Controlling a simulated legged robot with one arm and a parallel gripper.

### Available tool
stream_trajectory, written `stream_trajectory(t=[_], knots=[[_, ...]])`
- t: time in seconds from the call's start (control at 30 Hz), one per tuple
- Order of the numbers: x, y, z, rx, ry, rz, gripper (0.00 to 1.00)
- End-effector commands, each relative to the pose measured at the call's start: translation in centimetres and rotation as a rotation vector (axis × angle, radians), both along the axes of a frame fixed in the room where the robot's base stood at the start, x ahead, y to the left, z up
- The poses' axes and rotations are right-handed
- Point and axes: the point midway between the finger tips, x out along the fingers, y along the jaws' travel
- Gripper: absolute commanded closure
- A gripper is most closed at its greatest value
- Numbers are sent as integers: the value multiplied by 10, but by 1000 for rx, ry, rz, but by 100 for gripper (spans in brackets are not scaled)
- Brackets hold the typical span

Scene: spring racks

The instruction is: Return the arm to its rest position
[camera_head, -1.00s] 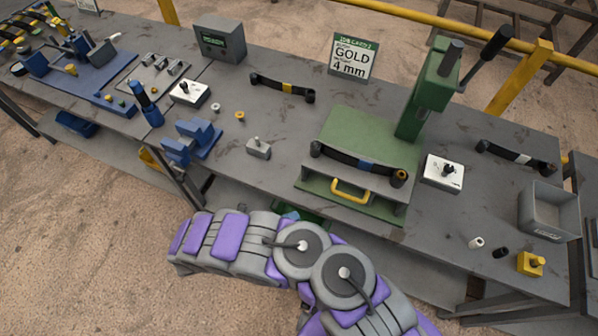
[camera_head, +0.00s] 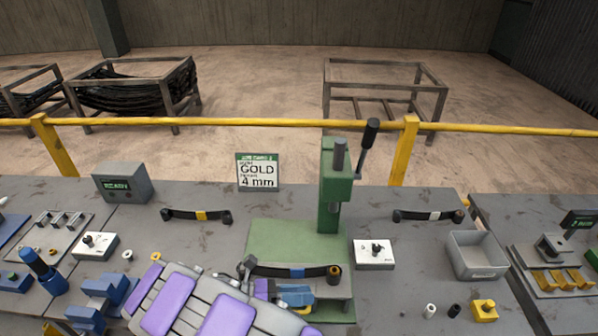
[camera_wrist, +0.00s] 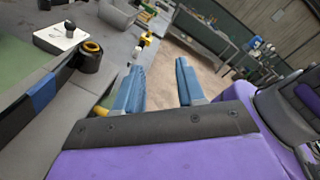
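My arm, grey with purple pads, reaches in from the bottom of the head view. My gripper (camera_wrist: 158,84) shows in the wrist view with its two blue fingers apart and nothing between them. In the head view the gripper (camera_head: 297,296) is partly visible at the front of the green press (camera_head: 338,200), just below the black spring strip with a blue band (camera_head: 298,272). In the wrist view that strip (camera_wrist: 42,92) and its brass end bushing (camera_wrist: 91,55) lie left of the fingers. Whether the gripper touches the press is unclear.
A yellow rail (camera_head: 255,122) runs behind the bench. A grey bin (camera_head: 476,255), a white switch box (camera_head: 374,253) and a yellow block (camera_head: 484,310) stand right of the press. A blue vise (camera_head: 104,290) stands left of my arm. Open floor (camera_wrist: 203,75) shows beyond the fingers.

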Motion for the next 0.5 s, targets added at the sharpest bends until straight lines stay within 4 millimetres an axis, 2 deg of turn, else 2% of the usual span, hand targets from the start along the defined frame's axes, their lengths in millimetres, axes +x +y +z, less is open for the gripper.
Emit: stream_trajectory(t=[0.1,0.27,0.5], knots=[[-3,-34,24,82,-121,-131,61],[-16,-75,48,182,-284,-307,61],[-49,-124,75,317,-530,-577,61]])
